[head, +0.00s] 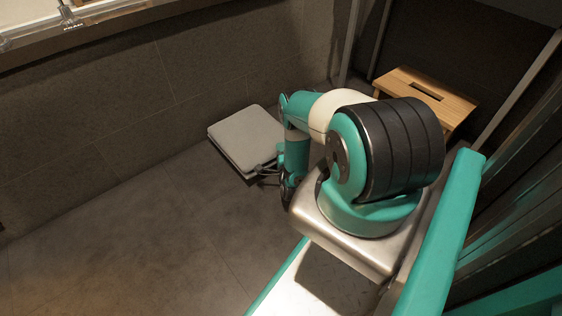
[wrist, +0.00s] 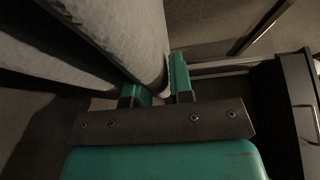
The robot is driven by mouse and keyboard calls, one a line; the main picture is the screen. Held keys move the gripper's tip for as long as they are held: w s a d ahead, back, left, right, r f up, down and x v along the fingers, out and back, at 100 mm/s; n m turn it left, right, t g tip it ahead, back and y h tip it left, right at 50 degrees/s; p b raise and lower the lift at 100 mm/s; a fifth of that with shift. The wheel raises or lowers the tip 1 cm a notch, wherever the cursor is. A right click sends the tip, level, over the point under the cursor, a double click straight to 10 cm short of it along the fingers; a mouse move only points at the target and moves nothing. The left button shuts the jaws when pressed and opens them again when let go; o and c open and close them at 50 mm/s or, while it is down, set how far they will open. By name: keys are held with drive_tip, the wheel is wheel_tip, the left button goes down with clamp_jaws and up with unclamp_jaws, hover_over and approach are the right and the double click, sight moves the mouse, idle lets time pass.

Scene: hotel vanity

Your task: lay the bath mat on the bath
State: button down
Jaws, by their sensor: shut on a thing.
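The bath mat (head: 245,136) is a grey, folded, flat bundle in the head view, left of my arm. My gripper (head: 266,170) is at its lower right edge. In the wrist view my gripper (wrist: 159,88) is shut on the edge of the mat (wrist: 120,35), with a thick pale grey fold between the fingers. Another layer of it spreads to the left. I cannot tell how far the mat is above the floor. A bath is not clearly identifiable; a pale surface behind a ledge (head: 60,36) shows at the upper left.
A wooden stool (head: 428,92) with a slot in its top stands behind my arm, at the right. A dark tiled wall (head: 110,110) runs under the ledge. The tiled floor (head: 120,245) at the lower left is clear. A dark cabinet with a handle (wrist: 300,108) is right in the wrist view.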

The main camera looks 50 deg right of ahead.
wheel_tip(320, 180, down, 4)
drive_tip(key=shift+b, duration=1.25)
drive_tip(key=shift+r, duration=0.15)
drive_tip(key=c, duration=1)
unclamp_jaws()
drive_tip(key=shift+f, duration=0.2)
drive_tip(key=shift+r, duration=0.1)
